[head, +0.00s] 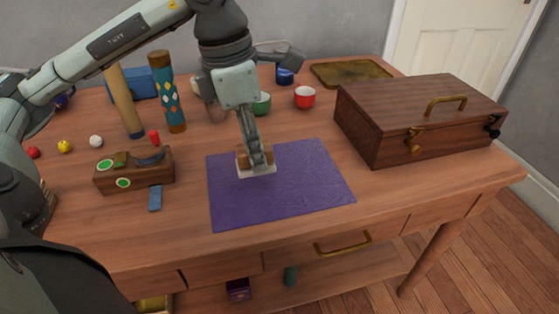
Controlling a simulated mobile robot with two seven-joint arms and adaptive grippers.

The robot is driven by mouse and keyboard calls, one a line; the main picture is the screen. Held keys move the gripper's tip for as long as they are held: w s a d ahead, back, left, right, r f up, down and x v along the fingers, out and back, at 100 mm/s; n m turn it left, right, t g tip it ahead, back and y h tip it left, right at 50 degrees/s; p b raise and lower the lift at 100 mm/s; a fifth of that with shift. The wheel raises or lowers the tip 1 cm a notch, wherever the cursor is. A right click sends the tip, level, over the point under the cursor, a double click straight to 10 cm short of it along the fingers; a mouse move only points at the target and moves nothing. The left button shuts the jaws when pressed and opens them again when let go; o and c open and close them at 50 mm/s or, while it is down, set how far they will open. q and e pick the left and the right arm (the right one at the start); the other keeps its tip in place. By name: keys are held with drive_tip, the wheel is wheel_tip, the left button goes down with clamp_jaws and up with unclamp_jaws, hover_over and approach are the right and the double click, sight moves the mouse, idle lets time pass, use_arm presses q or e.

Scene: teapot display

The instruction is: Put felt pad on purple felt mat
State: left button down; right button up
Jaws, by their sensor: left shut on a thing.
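The purple felt mat (305,190) lies flat near the front of the wooden table. The felt pad (257,172), a small piece with a pale base and brown wooden sides, is at the mat's upper left part. My left gripper (256,160) points down and is shut on the pad. The pad's base looks level and low against the mat; I cannot tell whether it touches. The fingers hide the middle of the pad. My right gripper is not in view.
A dark wooden case (415,125) stands right of the mat. A wooden block with green discs (133,172) and a blue strip (155,198) lie to the left. Behind are a patterned cylinder (167,95), a red cup (304,97) and a green cup (261,104). The mat's right side is clear.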

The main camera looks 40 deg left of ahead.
use_arm(q)
drive_tip(key=w+d+f, duration=0.2)
drive_tip(key=w, duration=0.1)
drive_tip(key=shift+w+d+f, duration=0.1)
drive_tip(key=shift+w+f, duration=0.15)
drive_tip(key=shift+f, duration=0.15)
wheel_tip(320, 180, down, 3)
drive_tip(key=shift+f, duration=0.35)
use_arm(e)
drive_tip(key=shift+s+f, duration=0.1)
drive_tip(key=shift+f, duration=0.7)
use_arm(q)
drive_tip(key=shift+f, duration=0.1)
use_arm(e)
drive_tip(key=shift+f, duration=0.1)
use_arm(q)
drive_tip(key=c, duration=1.3)
unclamp_jaws()
drive_tip(key=shift+c, duration=0.2)
drive_tip(key=shift+o, duration=0.8)
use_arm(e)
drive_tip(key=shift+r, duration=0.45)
